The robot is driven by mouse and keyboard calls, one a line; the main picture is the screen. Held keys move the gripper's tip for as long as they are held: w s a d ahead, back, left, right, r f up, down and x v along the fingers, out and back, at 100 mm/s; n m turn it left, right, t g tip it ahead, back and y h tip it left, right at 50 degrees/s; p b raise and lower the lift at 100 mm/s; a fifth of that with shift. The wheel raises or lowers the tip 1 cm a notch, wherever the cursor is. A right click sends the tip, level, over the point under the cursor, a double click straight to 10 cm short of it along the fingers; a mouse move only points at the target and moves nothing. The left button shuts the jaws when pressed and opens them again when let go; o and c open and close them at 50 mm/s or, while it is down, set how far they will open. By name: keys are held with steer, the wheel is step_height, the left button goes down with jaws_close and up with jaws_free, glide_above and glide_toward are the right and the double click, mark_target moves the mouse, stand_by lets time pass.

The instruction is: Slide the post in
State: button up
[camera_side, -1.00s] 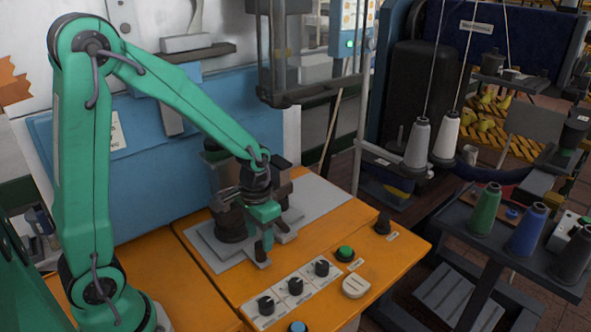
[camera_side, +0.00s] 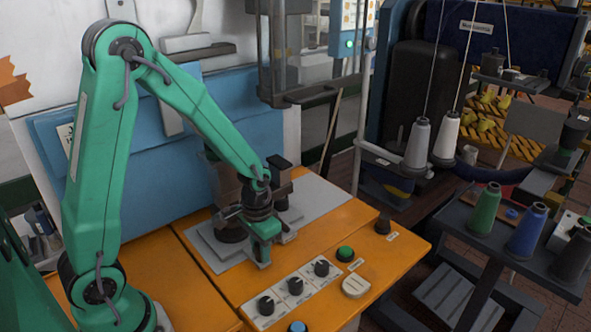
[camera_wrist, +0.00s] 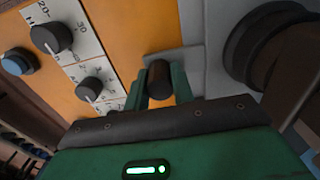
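A dark cylindrical post (camera_wrist: 159,80) shows between the two green fingers of my gripper (camera_wrist: 161,92) in the wrist view. The fingers lie against its sides, so my gripper is shut on it. In the side view my gripper (camera_side: 264,256) points down near the front edge of the grey stepped plate (camera_side: 216,252). A dark round fixture (camera_side: 230,229) stands on the plate behind my gripper, partly hidden by it. Its round dark base (camera_wrist: 262,50) shows at the upper right in the wrist view. The receiving hole cannot be made out.
An orange console top (camera_side: 345,222) lies around the plate. A white panel with several black knobs (camera_side: 296,286) is in front of my gripper. A green button (camera_side: 345,254) is to the right. A blue panel (camera_side: 150,190) rises behind. Free room is above the console's right side.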

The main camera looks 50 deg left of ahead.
jaws_close()
steer(key=w, duration=1.4)
steer(key=shift+r, duration=0.1)
steer(key=o, duration=0.7)
jaws_free()
steer(key=shift+o, duration=0.2)
steer(key=shift+s, duration=0.15)
